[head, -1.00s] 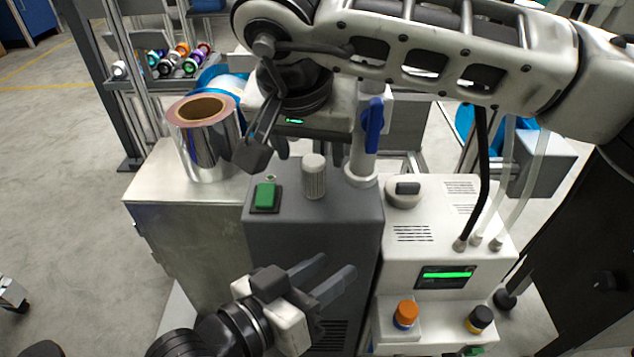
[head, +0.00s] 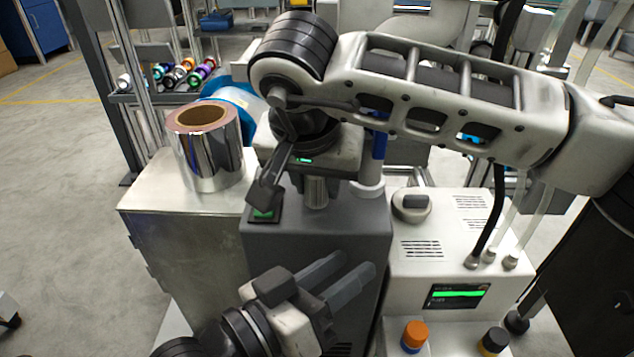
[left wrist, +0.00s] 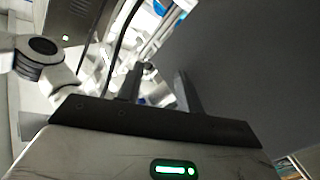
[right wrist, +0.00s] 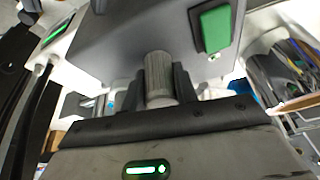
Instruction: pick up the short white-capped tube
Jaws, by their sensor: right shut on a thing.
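The short tube (head: 317,193) is a ribbed grey cylinder with a pale end. It is upright over the top of the dark grey cabinet (head: 330,228). In the right wrist view the tube (right wrist: 158,72) is between the two dark fingers of my right gripper (right wrist: 163,84), which is shut on it. In the head view my right gripper (head: 316,184) hides the tube's upper part. I cannot tell whether its base touches the cabinet. My left gripper (head: 357,266) is open and empty, low in front of the cabinet.
A green button (right wrist: 215,28) is beside the tube. A shiny foil roll (head: 208,150) stands on the metal cabinet to the left. A blue-handled valve post (head: 378,150) is close behind the tube. A white machine (head: 445,235) with knobs stands to the right.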

